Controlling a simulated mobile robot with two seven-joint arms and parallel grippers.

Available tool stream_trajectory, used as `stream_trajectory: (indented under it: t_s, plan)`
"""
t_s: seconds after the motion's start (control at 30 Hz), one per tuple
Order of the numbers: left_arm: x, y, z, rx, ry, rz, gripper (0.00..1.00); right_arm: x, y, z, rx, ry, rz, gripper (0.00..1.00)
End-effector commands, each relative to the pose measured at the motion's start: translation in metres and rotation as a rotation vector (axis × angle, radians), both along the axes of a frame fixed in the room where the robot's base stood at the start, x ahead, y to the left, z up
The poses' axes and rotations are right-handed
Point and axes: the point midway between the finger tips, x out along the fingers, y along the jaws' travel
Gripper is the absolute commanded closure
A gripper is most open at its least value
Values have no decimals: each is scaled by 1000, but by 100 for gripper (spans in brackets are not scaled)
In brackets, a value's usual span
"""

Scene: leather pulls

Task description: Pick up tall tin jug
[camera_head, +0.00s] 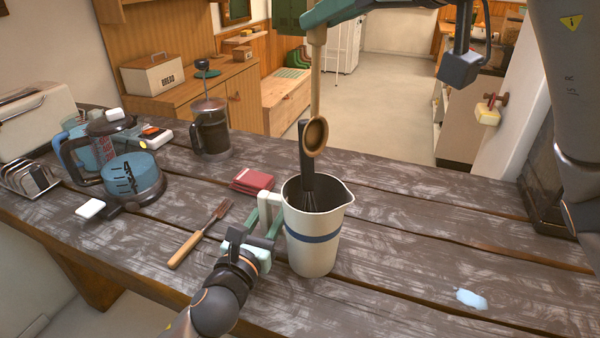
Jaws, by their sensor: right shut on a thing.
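The tall tin jug (312,258), cream with a blue band, appears upright on the dark plank table. A black whisk (305,165) stands in its mouth. My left gripper (262,235) is at the handle (266,204) on the jug's left side; the fingers overlap the handle, and whether they close on it is unclear. My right gripper (314,22), partly cut off by the top edge, is shut on a wooden ladle (317,75). The ladle hangs down with its bowl above the jug, in front of the whisk handle.
A fork (202,232) and folded red cloth (252,181) lie left of the jug. A French press (210,130), glass pots (132,177) and toast rack (28,178) stand farther left. A pale blue patch (471,299) lies right. The table right of the jug is mostly clear.

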Motion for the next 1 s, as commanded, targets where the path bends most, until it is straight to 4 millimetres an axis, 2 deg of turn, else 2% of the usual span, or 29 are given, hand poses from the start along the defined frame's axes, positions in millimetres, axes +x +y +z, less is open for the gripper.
stream_trajectory:
  t_s: [0.23, 0.6, 1.0]
  plan:
    - [2, -1, 0, 0, 1, 0, 60, 0, 0, 0, 1, -1, 0, 100]
    - [2, 0, 0, 0, 1, 0, 100, 0, 0, 0, 1, -1, 0, 100]
    - [2, 0, 1, -1, -1, 0, 100, 0, 0, 0, 1, -1, 0, 100]
